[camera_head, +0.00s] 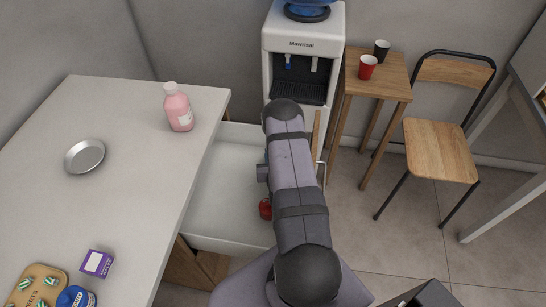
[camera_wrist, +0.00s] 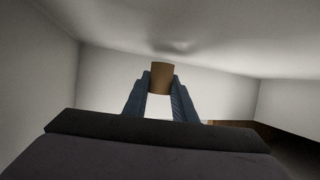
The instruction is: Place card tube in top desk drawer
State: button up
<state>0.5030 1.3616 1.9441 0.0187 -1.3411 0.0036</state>
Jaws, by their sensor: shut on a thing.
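The card tube (camera_wrist: 161,73) is a short brown cylinder in the wrist view. My gripper (camera_wrist: 160,88) is shut on it, with a blue finger on each side. White surfaces surround the tube in the wrist view; whether it touches one I cannot tell. The top desk drawer (camera_head: 228,205) stands pulled out from the right side of the white desk, its pale interior open to view. My arm (camera_head: 297,180) crosses over the drawer's right part. In the head view my gripper and the tube are hidden behind the arm.
A red object (camera_head: 265,209) shows in the drawer beside my arm. The white desk (camera_head: 130,150) bears a pink bottle (camera_head: 179,107), a metal dish (camera_head: 84,156) and a purple box (camera_head: 97,263). A water dispenser (camera_head: 302,55) stands behind. The drawer's left part looks clear.

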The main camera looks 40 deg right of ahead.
jog(key=shift+f, duration=0.9)
jog(key=shift+f, duration=0.15)
jog(key=o, duration=1)
